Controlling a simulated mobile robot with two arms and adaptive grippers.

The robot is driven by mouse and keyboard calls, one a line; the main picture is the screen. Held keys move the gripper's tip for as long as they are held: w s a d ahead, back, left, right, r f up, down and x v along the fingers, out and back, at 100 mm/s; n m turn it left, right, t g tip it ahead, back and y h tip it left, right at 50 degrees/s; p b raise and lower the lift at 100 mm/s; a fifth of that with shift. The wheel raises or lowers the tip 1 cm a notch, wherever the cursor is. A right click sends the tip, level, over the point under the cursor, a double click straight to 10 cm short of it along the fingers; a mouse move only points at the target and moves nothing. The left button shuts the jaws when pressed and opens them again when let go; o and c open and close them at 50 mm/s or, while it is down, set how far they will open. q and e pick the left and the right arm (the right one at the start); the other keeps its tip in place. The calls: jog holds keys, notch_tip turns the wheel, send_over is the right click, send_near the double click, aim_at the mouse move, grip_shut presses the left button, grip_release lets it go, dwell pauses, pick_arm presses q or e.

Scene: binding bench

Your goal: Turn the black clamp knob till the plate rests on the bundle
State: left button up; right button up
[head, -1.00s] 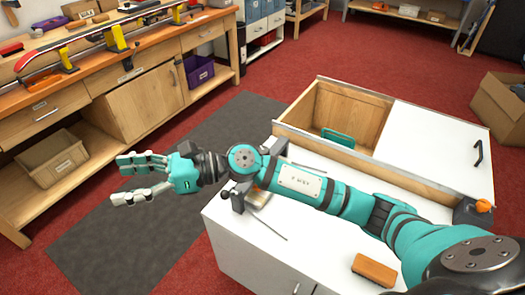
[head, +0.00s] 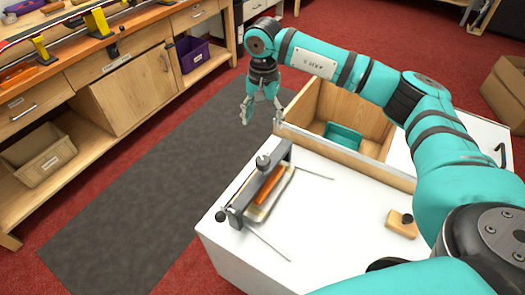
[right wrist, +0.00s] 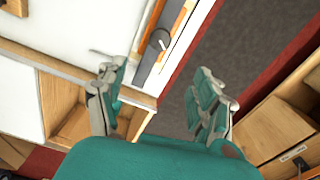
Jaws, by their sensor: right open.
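The clamp (head: 237,207) stands near the left edge of the white bench top, a dark grey frame over a flat stack. A dark round knob (head: 263,161) sits on its far end; it also shows in the right wrist view, where the knob (right wrist: 160,40) has a pale line on it. A smaller black ball shows at the near end. An orange-brown strip (head: 268,186) lies beside the frame; I cannot tell whether plate and bundle touch. My right gripper (head: 262,114) is open and empty, pointing down, beyond the clamp and apart from the knob. My left gripper is out of view.
An open wooden compartment (head: 318,112) with a teal tray (head: 343,137) adjoins the bench top on the right. A wooden block (head: 401,225) with a dark knob lies at right. Thin rods lie near the clamp. A workbench runs along the left, past a grey mat (head: 150,190).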

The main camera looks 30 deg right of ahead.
aim_at(263, 160)
jog(key=f, duration=0.4)
jog(key=f+p, duration=0.1)
jog(key=f, duration=0.8)
jog(key=shift+s+a+p, duration=0.2)
jog(key=shift+s+p, duration=0.2)
notch_tip(263, 160, down, 3)
jog(key=shift+w+r, duration=0.1)
jog(key=shift+r, duration=0.1)
jog(key=shift+f, duration=0.55)
jog(key=c, duration=1.2)
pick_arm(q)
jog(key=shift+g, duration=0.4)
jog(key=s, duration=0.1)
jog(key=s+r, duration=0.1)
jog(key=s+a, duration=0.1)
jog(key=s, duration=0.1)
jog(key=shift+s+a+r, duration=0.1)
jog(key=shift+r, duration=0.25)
